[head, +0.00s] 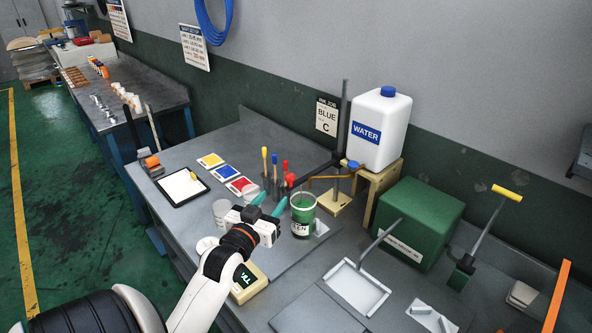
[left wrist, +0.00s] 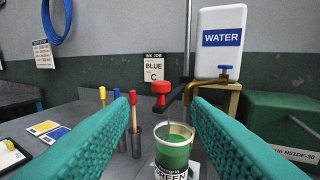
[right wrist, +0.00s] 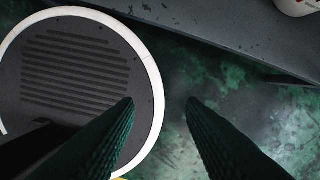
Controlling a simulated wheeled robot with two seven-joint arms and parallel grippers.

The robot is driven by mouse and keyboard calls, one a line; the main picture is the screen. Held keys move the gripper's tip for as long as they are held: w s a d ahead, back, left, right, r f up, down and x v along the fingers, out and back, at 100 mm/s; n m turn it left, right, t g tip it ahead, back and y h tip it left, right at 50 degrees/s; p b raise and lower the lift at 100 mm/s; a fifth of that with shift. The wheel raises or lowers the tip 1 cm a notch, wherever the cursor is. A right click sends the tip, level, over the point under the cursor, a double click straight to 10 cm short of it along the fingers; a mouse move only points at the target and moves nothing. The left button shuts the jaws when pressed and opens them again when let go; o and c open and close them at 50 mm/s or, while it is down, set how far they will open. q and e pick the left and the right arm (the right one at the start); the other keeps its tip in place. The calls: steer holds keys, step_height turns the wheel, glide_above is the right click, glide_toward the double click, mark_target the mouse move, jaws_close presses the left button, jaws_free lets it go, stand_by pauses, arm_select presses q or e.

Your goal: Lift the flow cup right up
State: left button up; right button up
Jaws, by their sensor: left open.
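A red grip (head: 290,180) stands above the green ink can (head: 302,228). In the left wrist view this red grip (left wrist: 161,93) has a thin stem running down into the can (left wrist: 174,155). It appears to be the flow cup's handle; the cup itself is hidden in the can. My left gripper (head: 270,202) is open and empty. Its teal fingers point toward the handle, which shows between them and beyond the tips in the left wrist view. They do not touch it. My right gripper (right wrist: 160,105) is open and empty, away from the bench above the green floor.
A white water jug (head: 380,130) with a blue tap stands on a wooden stand behind the can. A green box (head: 418,222) is to the right. Yellow and red tools in holders (head: 268,185) stand left of the can. A pale cup (head: 221,212) stands beside my left gripper.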

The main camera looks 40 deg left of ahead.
mark_target(288, 179)
arm_select(q)
steer(key=p+x, duration=0.2)
steer(key=x, duration=0.7)
steer(key=shift+w+r, duration=0.1)
steer(key=shift+w, duration=0.2)
steer(key=shift+w+a, duration=0.1)
steer(key=shift+w, duration=0.45)
steer(key=shift+a, duration=0.1)
arm_select(e)
steer(key=shift+s+d+r, duration=0.25)
steer(key=shift+s+r, duration=0.15)
steer(key=shift+r, duration=0.2)
steer(key=shift+s+d+r, duration=0.2)
steer(key=shift+s+r, duration=0.2)
steer(key=shift+r, duration=0.2)
steer(key=shift+s, duration=0.1)
arm_select(q)
steer(key=shift+c, duration=0.7)
jaws_close()
arm_select(e)
steer(key=shift+s+a, duration=0.2)
steer(key=shift+a, duration=0.05)
